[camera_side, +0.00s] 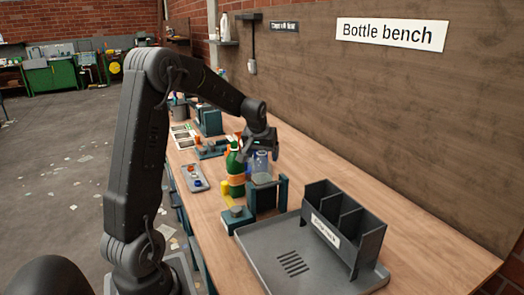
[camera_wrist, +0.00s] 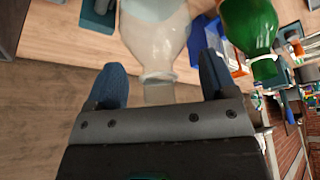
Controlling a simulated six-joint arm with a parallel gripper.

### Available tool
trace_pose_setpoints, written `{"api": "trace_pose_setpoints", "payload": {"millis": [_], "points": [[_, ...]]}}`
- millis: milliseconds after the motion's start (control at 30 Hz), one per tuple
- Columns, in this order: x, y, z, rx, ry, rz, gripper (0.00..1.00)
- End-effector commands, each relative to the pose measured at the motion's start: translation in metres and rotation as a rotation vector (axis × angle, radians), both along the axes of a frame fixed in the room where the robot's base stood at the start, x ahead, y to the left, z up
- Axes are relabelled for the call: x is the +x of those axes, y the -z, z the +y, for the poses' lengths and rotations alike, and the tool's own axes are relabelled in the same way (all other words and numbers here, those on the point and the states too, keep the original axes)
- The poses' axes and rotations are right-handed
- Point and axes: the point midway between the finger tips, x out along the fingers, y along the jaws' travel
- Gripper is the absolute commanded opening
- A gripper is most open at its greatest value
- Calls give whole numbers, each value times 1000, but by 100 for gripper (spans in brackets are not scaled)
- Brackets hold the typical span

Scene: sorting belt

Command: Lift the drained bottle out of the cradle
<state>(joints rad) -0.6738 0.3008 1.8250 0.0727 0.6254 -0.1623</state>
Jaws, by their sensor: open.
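A clear, pale bottle (camera_wrist: 155,38) fills the upper middle of the wrist view, its neck pointing toward my gripper (camera_wrist: 160,64). The blue fingers stand apart on either side of the neck, and I see a gap on each side. In the side view, my gripper (camera_side: 261,146) is just above a bluish clear bottle (camera_side: 261,163). A teal stand (camera_side: 282,193) is in front of this bottle and hides its lower part. I cannot tell how the bottle sits in the cradle.
A green bottle (camera_wrist: 249,25) stands close by; it also shows in the side view (camera_side: 234,162). A grey tray (camera_side: 262,250) with a dark divided rack (camera_side: 368,243) is at the near right. A small tray (camera_side: 194,178) with caps lies left. Bare bench lies along the wall.

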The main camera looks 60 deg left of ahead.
Motion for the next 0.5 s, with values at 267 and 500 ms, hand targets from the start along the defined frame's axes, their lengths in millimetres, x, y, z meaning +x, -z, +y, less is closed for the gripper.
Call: {"api": "trace_pose_setpoints", "payload": {"millis": [267, 500], "points": [[0, 0, 0, -1, 0, 1, 62], [0, 0, 0, -1, 0, 1, 39]]}}
